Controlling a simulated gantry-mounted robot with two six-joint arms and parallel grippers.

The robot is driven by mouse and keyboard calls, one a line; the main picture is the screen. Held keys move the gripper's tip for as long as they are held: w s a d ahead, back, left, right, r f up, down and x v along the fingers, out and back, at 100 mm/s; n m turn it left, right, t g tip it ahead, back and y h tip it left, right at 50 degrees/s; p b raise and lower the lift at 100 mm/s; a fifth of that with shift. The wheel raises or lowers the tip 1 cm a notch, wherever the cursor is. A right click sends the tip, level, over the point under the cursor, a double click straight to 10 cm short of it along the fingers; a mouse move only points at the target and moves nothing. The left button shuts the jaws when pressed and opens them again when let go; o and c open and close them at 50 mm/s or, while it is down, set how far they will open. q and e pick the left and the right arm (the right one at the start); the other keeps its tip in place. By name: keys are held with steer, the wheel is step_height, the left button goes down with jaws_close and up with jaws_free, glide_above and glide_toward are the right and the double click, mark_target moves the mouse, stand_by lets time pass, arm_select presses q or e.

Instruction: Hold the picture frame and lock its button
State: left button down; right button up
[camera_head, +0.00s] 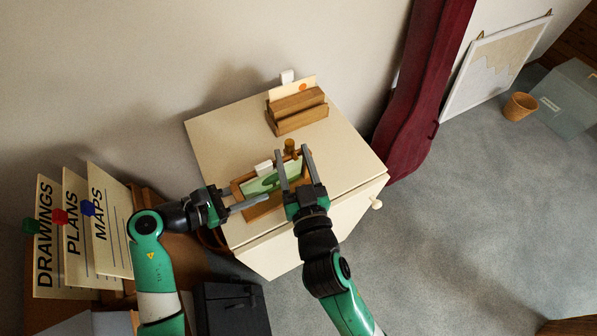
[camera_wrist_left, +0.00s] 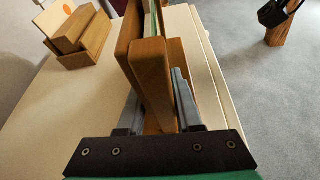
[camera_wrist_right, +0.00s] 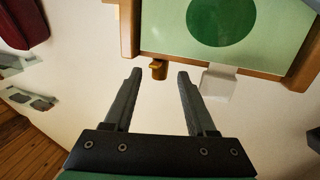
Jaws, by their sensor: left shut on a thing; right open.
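The picture frame (camera_head: 262,184) has a wooden border and a green picture. It stands on edge on the cream cabinet top. My left gripper (camera_head: 256,193) is shut on its near left side; the left wrist view shows the wooden edge (camera_wrist_left: 152,70) between the fingers. A small brown wooden knob (camera_head: 290,146), apparently the button, is at the frame's far right. It also shows in the right wrist view (camera_wrist_right: 158,70) at the frame's border. My right gripper (camera_head: 293,153) is open, its fingers spread on either side of the knob's line. Contact cannot be told.
A white block (camera_wrist_right: 218,82) sits at the frame's border beside the knob. A wooden holder with cards (camera_head: 298,108) stands at the back of the cabinet (camera_head: 225,125). Upright folders (camera_head: 108,225) stand at the left. The cabinet top's right side is clear.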

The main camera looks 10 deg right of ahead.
arm_select(q)
steer(key=shift+f, duration=0.1)
arm_select(e)
steer(key=s, duration=0.5)
steer(key=shift+s+d, duration=0.1)
steer(key=shift+d, duration=0.1)
arm_select(q)
steer(key=c, duration=0.5)
jaws_free()
